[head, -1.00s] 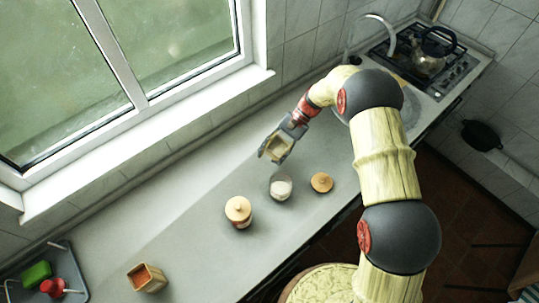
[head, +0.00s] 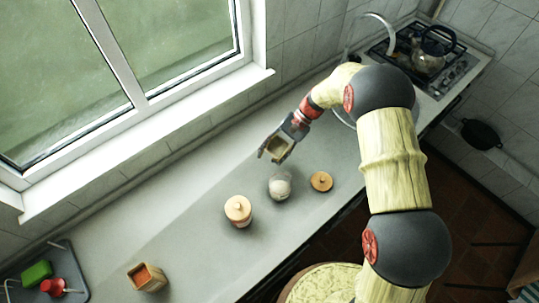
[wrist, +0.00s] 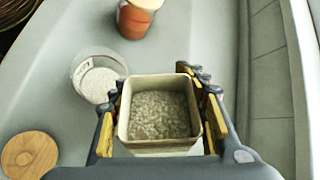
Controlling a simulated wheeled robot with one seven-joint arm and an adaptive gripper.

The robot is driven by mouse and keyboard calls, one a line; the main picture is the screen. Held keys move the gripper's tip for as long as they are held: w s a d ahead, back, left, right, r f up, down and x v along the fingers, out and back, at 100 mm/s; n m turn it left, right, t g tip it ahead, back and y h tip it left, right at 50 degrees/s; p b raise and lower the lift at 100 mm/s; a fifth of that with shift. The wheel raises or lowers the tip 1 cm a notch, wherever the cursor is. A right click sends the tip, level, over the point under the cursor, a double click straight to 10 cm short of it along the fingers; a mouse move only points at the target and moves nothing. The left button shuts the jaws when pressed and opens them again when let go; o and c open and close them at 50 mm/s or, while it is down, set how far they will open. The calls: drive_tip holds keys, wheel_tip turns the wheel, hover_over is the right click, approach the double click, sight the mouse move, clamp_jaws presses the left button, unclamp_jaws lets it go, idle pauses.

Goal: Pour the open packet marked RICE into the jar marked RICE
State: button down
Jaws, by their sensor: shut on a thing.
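My gripper (head: 277,147) is shut on an open, square-mouthed packet (head: 281,150), above the counter and behind the open jar. In the wrist view the packet (wrist: 159,141) sits between my fingers (wrist: 161,118), mouth towards the camera, with pale grains inside. No marking on it can be read. The open glass jar (head: 280,185) stands upright on the counter. In the wrist view the jar (wrist: 98,77) is left of the packet, apart from it, with whitish contents; its label is too small to read. A round wooden lid (head: 321,181) lies on the counter beside it.
A jar with a wooden lid and orange contents (head: 238,211) stands left of the open jar. An open packet with orange contents (head: 147,278) stands further left. A tray (head: 75,263) holds a green block and a red item. The window wall runs behind. Counter between is clear.

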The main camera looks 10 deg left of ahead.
drive_tip(key=shift+s+d+r+t, duration=0.1)
drive_tip(key=shift+s+r+t, duration=0.25)
drive_tip(key=shift+r+t, duration=0.15)
idle(0.4)
drive_tip(key=shift+s+f+n+t+b, duration=0.1)
drive_tip(key=shift+f+n+t+b, duration=0.55)
drive_tip(key=shift+b, duration=1.05)
idle(0.7)
drive_tip(key=shift+r+n+t+y+b, duration=0.25)
drive_tip(key=shift+t+b, duration=0.35)
drive_tip(key=shift+b, duration=0.85)
drive_tip(key=shift+r+n+t+y+b, duration=0.25)
drive_tip(key=shift+t+b, duration=0.3)
drive_tip(key=shift+b, duration=0.9)
idle(1.8)
